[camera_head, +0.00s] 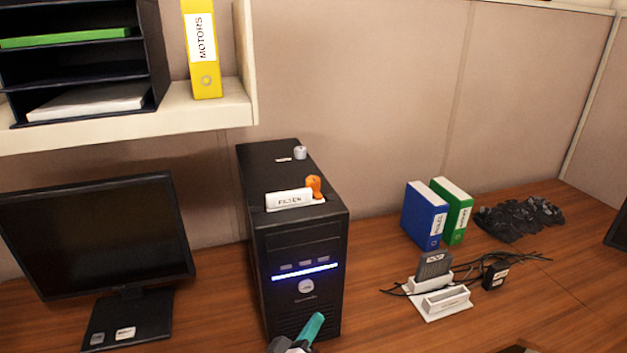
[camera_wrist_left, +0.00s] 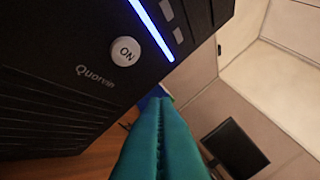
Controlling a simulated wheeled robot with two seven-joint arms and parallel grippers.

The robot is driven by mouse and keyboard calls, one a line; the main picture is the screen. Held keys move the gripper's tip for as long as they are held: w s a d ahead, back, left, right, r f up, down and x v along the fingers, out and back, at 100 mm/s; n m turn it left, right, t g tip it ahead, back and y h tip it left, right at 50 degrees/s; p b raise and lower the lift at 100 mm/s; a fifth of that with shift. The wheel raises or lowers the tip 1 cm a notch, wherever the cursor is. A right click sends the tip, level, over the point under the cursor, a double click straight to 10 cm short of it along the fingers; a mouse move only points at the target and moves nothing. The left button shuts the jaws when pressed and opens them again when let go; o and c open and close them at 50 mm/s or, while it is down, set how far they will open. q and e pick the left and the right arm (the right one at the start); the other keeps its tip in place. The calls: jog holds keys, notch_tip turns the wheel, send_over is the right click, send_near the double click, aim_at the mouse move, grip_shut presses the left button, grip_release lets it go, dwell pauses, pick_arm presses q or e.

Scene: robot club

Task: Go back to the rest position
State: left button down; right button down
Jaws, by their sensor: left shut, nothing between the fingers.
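My left gripper (camera_head: 313,328) shows at the bottom edge of the head view, in front of the lower front of the black computer tower (camera_head: 290,245). Its teal fingers (camera_wrist_left: 160,115) are pressed together with nothing between them in the left wrist view. The tower's front fills the upper left of that view, with a round grey button (camera_wrist_left: 125,50) marked ON and a lit blue strip (camera_wrist_left: 152,28). The fingers look apart from the button. My right gripper is not recognisable in either view.
A monitor (camera_head: 95,235) stands left of the tower. A shelf (camera_head: 130,125) hangs above. Blue (camera_head: 425,215) and green (camera_head: 455,208) binders, a white dock (camera_head: 445,302), cables and black gloves (camera_head: 520,217) lie right. Orange (camera_head: 314,186) and white items sit on the tower.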

pick_arm(q)
jog(key=s+a+f+m+g+y, duration=0.2)
jog(key=s+a+f+g+y, duration=0.15)
jog(key=s+a, duration=0.45)
jog(key=s+a+f+m+g+y, duration=0.25)
jog(key=s+a+g, duration=0.25)
jog(key=s, duration=0.4)
jog(key=s+a+f+m+g+y, duration=0.25)
jog(key=s+a+f+g, duration=0.2)
jog(key=s+a, duration=0.35)
notch_tip(320, 180, down, 25)
jog(key=s+d+g, duration=0.1)
jog(key=s+a+f+g, duration=0.1)
jog(key=s+a+f, duration=0.1)
jog(key=s+f, duration=1.4)
jog(key=shift+a+f+n, duration=0.15)
jog(key=shift+a+n, duration=0.15)
